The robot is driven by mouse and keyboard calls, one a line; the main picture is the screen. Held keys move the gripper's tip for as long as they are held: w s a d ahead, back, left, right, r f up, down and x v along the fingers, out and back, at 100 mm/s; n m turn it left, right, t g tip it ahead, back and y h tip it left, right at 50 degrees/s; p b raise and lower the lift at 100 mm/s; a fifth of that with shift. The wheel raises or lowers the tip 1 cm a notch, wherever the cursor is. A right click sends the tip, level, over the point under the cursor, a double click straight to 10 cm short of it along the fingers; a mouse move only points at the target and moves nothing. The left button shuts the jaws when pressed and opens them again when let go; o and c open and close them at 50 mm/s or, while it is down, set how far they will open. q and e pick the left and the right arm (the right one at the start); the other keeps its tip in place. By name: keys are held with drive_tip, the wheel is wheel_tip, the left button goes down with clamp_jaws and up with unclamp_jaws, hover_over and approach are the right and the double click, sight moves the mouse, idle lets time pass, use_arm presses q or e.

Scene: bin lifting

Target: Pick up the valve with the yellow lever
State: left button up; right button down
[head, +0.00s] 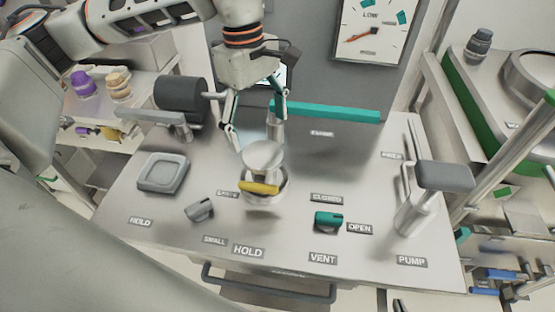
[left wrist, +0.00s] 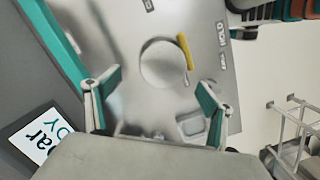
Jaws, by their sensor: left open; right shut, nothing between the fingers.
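A round silver fitting (head: 263,155) with a yellow lever (head: 259,188) on its front side stands on the grey console. In the left wrist view the fitting (left wrist: 162,66) shows as a disc with the yellow lever (left wrist: 185,50) beside it. My left gripper (head: 258,125) is open, above and behind the fitting. In the left wrist view the disc lies ahead of the open fingers (left wrist: 157,100), with nothing between them. A smaller yellowish part (head: 113,133) lies on the left shelf; I cannot tell what it is. My right gripper is not in view.
A teal bar (head: 325,112) crosses behind the fitting. A shallow grey tray (head: 163,172), grey knob (head: 199,208) and teal knob (head: 328,220) sit around it. A grey-topped lever (head: 444,176) stands at right. The front middle console is mostly clear.

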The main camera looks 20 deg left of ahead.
sight(264, 155)
use_arm(q)
drive_tip(key=shift+s+d+f, duration=0.1)
drive_tip(key=shift+s+f, duration=0.05)
drive_tip(key=shift+f, duration=0.45)
drive_tip(key=shift+s+d+f, duration=0.1)
drive_tip(key=shift+f, duration=0.5)
drive_tip(key=f, duration=0.2)
drive_tip(key=d+f, duration=0.1)
drive_tip(key=shift+s+f, duration=0.35)
drive_tip(key=shift+f, duration=0.05)
drive_tip(key=shift+d+f, duration=0.1)
drive_tip(key=shift+f, duration=0.55)
drive_tip(key=shift+w+r, duration=0.1)
drive_tip(key=c, duration=2)
